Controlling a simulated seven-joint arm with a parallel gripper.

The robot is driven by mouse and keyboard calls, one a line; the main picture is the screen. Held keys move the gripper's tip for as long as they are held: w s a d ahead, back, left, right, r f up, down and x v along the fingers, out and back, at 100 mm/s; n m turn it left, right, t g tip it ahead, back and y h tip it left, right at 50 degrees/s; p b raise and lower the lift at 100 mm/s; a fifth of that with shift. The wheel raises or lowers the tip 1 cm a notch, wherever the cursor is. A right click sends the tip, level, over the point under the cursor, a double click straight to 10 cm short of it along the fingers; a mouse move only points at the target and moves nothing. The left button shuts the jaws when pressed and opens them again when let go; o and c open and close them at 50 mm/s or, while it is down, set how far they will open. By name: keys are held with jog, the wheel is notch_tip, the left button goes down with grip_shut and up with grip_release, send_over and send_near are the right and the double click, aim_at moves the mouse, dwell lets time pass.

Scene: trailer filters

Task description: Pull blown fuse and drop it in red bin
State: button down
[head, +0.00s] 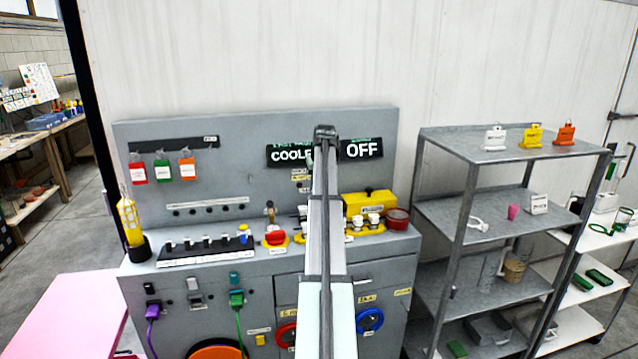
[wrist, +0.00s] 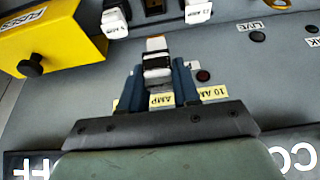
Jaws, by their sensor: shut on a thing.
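My gripper (wrist: 159,75) is shut on a small fuse (wrist: 157,64) with a white and black body, seen in the wrist view between its two blue-grey fingers. The fuse is close to the grey panel, beside a label reading 10 AMP; I cannot tell whether it still sits in a socket. In the head view my arm hides the gripper and the held fuse. The red bin (head: 397,219) is a small round tub at the right end of the bench ledge. Other white fuses (head: 373,220) stand left of it, and two labelled ones (wrist: 115,21) show in the wrist view.
A yellow box (head: 370,202) with a black knob stands behind the white fuses; it also shows in the wrist view (wrist: 55,42). A red knob on a yellow base (head: 275,238) is left of my arm. A grey shelf unit (head: 490,206) stands right of the bench.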

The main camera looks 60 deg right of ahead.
jog(key=shift+r, duration=1.85)
jog(key=shift+s+d, duration=0.15)
jog(key=shift+s, duration=0.1)
jog(key=s+d+f, duration=0.1)
jog(key=s+d, duration=0.3)
jog(key=s, duration=0.4)
jog(key=s+d+f, duration=0.2)
jog(key=s+d, duration=0.2)
jog(key=s, duration=0.5)
jog(key=s+d+f, duration=0.2)
jog(key=s+d, duration=0.2)
jog(key=s, duration=0.5)
jog(key=shift+d+f, duration=0.15)
jog(key=shift+d, duration=0.1)
jog(key=shift+f, duration=0.15)
jog(key=shift+f, duration=2.85)
